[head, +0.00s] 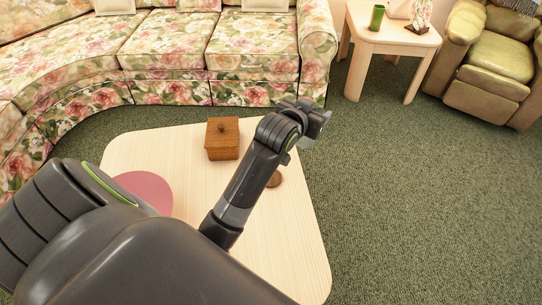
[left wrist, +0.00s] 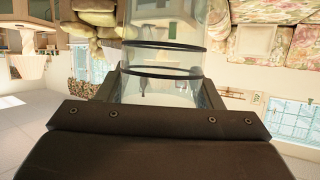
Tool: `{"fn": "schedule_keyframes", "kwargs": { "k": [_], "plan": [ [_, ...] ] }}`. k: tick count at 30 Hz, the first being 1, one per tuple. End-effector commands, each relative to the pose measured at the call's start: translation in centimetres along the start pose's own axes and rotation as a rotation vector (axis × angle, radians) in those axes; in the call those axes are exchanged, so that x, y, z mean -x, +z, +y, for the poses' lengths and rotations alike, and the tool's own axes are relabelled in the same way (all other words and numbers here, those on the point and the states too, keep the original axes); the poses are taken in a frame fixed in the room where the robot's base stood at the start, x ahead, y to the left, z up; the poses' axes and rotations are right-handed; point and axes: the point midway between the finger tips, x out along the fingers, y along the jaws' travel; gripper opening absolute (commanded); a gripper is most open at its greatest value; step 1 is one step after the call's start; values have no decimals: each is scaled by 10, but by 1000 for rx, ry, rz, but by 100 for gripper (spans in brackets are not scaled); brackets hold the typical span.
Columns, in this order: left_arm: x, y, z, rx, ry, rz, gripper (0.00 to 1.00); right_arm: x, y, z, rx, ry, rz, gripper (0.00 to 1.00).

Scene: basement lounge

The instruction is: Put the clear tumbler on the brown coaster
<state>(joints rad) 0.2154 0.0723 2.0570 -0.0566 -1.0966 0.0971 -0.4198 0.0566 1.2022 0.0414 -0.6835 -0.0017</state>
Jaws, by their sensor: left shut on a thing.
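My left gripper (head: 314,124) is at the end of the arm that reaches across the coffee table, by the table's right side. It is shut on the clear tumbler (left wrist: 165,62), which shows between the fingers in the left wrist view with dark bands around it. In the head view the tumbler is hard to make out at the gripper. The brown coaster (head: 275,180) lies on the table, partly hidden behind my left forearm. The gripper and tumbler appear apart from it, farther back and to the right in the picture. My right gripper is not in view.
The pale wood coffee table (head: 290,240) also bears a brown lidded box (head: 222,140) and a pink round mat (head: 148,188). A floral sofa (head: 165,45) stands behind. A side table (head: 395,38) with a green cup (head: 376,17) and an armchair (head: 490,60) are at the back right.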

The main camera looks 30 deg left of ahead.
Motion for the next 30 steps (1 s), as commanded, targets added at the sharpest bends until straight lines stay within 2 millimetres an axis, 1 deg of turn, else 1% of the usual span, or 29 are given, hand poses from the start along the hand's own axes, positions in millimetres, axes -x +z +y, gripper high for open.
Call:
{"fn": "schedule_keyframes", "kwargs": {
  "k": [1,5,9,12,15,18,22,26,30],
  "plan": [
    [-19,26,-8,-2,-8,-6,19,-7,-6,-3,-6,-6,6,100],
    [-53,67,-29,7,-24,-7,19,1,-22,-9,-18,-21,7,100],
    [-86,112,-57,21,-44,-9,19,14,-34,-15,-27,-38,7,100],
    [-106,143,-78,35,-59,-8,19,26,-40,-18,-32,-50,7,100],
    [-121,169,-100,48,-74,-6,19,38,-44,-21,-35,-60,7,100],
    [-131,188,-117,60,-86,-3,19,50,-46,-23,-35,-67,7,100],
    [-138,202,-132,70,-96,0,19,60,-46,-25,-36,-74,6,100],
    [-144,215,-137,76,-100,0,19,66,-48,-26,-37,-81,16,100],
    [-154,242,-136,78,-100,-2,19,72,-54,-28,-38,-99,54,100]
  ]
}}
